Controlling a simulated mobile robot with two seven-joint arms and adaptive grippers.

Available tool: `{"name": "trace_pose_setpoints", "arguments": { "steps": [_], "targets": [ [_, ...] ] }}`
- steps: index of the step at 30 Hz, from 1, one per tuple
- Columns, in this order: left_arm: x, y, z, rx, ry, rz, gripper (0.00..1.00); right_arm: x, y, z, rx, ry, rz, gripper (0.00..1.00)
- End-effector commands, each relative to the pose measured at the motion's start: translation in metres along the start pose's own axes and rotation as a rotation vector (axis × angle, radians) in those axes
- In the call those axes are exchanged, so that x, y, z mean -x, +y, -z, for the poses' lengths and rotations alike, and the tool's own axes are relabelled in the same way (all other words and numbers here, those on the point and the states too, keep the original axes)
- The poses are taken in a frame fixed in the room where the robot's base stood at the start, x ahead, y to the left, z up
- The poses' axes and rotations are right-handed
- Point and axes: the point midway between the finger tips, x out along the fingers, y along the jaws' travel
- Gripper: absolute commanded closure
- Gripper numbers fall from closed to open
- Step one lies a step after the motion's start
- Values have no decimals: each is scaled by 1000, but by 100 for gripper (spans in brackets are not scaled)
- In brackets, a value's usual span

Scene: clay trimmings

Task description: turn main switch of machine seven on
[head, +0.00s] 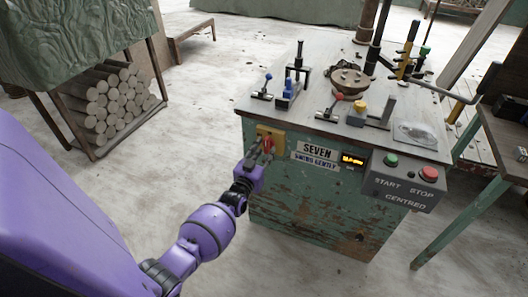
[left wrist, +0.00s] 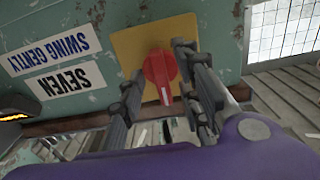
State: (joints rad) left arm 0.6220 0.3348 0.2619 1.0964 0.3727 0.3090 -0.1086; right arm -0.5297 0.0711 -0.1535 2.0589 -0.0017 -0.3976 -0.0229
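The red rotary main switch (head: 267,145) sits on a yellow plate (head: 277,134) at the upper left of the green cabinet front, beside the SEVEN label (head: 317,149). In the left wrist view the red switch (left wrist: 160,68) shows on its yellow plate (left wrist: 128,48), its handle pointing down in that picture. My left gripper (head: 259,157) is at the switch. Its two fingers (left wrist: 158,72) stand apart, one on each side of the knob; they look open, and I cannot tell whether either touches it. My right gripper is not in view.
The START/STOP box (head: 402,181) with green and red buttons juts from the cabinet's right front. Levers and a round metal part (head: 349,79) stand on the machine top (head: 310,55). A log rack (head: 110,95) stands left. The floor in front is clear.

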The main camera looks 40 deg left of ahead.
Motion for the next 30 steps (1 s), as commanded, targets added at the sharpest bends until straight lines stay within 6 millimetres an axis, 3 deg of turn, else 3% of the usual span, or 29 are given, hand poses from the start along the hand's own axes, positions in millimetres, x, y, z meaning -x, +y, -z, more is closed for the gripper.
{"name": "trace_pose_setpoints", "arguments": {
  "steps": [6, 10, 21, 30],
  "targets": [
    [1, 0, 0, 1, 1, 0, 69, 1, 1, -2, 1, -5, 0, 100],
    [12, 0, 0, 2, 1, 0, 69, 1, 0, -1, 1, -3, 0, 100],
    [88, 0, 0, 2, 0, 1, 69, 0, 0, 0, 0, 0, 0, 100],
    [119, 0, 0, 1, 1, 0, 69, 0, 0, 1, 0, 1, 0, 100]
  ]
}}
